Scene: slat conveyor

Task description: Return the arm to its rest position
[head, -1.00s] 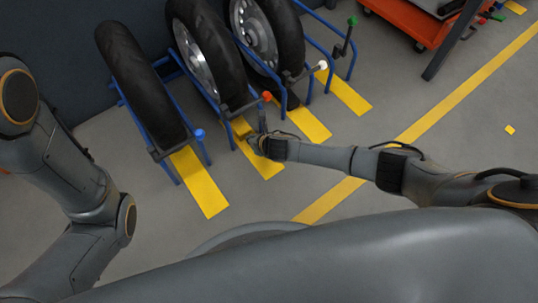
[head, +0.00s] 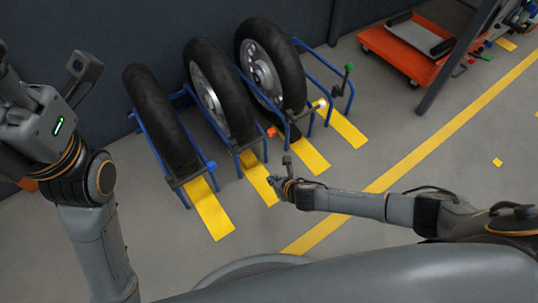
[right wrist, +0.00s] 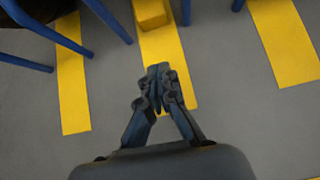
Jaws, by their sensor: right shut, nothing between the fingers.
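My right arm reaches in from the right in the head view. Its gripper (head: 273,182) is over the floor in front of the wheel stands, near the middle yellow strip. In the right wrist view, the gripper's fingertips (right wrist: 160,72) are together with nothing between them. They appear over a yellow floor strip (right wrist: 170,50). My left arm is raised at the left of the head view, with its wrist (head: 45,130) turned upward. Its fingers cannot be made out at the picture's edge.
Three wheels, left (head: 160,120), middle (head: 222,90) and right (head: 268,65), stand in blue frames (head: 150,145). Levers with blue (head: 211,166), orange (head: 271,132), white (head: 320,103) and green (head: 348,67) knobs stick up there. An orange cart (head: 385,53) stands at top right. Floor in front is clear.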

